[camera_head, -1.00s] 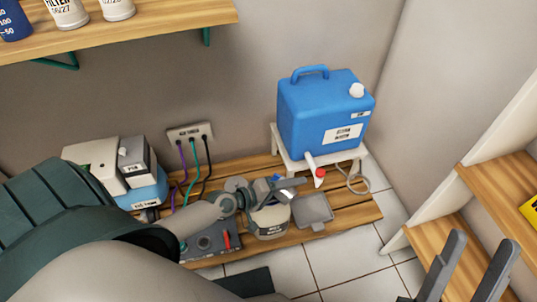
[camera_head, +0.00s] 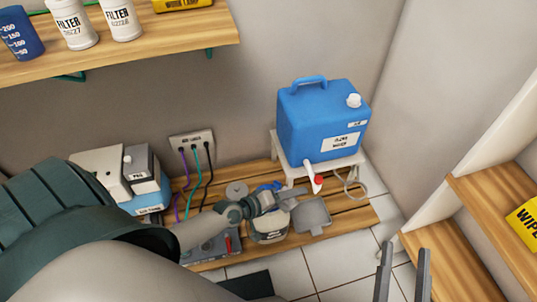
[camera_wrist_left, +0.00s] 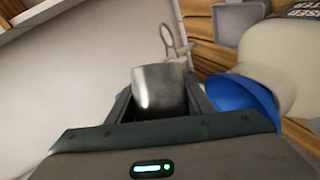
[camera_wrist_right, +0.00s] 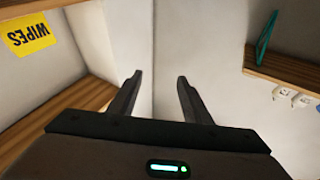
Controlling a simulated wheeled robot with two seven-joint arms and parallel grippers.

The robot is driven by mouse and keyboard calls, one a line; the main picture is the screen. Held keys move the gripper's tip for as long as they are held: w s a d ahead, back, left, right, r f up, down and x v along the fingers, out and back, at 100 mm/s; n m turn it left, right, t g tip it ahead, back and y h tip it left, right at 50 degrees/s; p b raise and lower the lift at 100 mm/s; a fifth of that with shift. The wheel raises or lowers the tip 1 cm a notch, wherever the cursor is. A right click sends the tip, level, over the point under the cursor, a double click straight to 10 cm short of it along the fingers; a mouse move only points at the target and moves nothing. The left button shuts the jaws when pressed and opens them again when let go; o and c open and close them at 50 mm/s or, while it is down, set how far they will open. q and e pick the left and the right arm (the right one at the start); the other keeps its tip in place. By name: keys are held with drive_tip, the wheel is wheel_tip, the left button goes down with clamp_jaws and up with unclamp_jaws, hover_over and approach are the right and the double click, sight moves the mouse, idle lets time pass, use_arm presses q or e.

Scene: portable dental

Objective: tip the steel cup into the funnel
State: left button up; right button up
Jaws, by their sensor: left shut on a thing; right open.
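My left gripper (camera_head: 290,196) is shut on the steel cup (camera_wrist_left: 158,90), which shows between its fingers in the left wrist view. In the head view the cup is mostly hidden by the gripper. A blue funnel (camera_wrist_left: 247,100) sits at the mouth of a white labelled jar (camera_wrist_left: 290,55), right beside the gripper. In the head view only a bit of the funnel (camera_head: 268,186) shows behind the gripper, above the jar (camera_head: 270,228). I cannot tell how far the cup is tilted or whether it touches the funnel. My right gripper (camera_head: 403,250) is open and empty, away at the lower right.
A blue water container (camera_head: 320,115) stands on a white stand (camera_head: 350,162) with a red-tipped tap (camera_head: 318,180). A grey tray (camera_head: 312,215) lies right of the jar, a round grey disc (camera_head: 236,190) behind my left arm. A socket box (camera_head: 192,142) with cables is on the wall.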

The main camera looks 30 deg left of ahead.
drive_tip(key=d+f+g+h+p, duration=0.35)
drive_tip(key=f+g, duration=0.55)
drive_tip(key=f, duration=0.5)
drive_tip(key=s+d+f+m+g+h+p, duration=0.1)
drive_tip(key=s+d+f+g+h+p, duration=0.35)
drive_tip(key=s+d+g+p, duration=0.5)
use_arm(q)
drive_tip(key=d+f+m+t+y+b, duration=0.1)
drive_tip(key=d+f+m+y+b, duration=0.3)
drive_tip(key=f+m+y+b, duration=0.2)
drive_tip(key=shift+s+f+m+y, duration=0.45)
drive_tip(key=shift+f+m+y, duration=0.15)
drive_tip(key=shift+f+m, duration=0.7)
use_arm(e)
drive_tip(key=w+a+t+y, duration=0.3)
drive_tip(key=w+a+t, duration=0.1)
drive_tip(key=a+t, duration=0.1)
drive_tip(key=shift+w+a+f, duration=0.25)
drive_tip(key=shift+w+a, duration=0.05)
drive_tip(key=shift+a, duration=0.35)
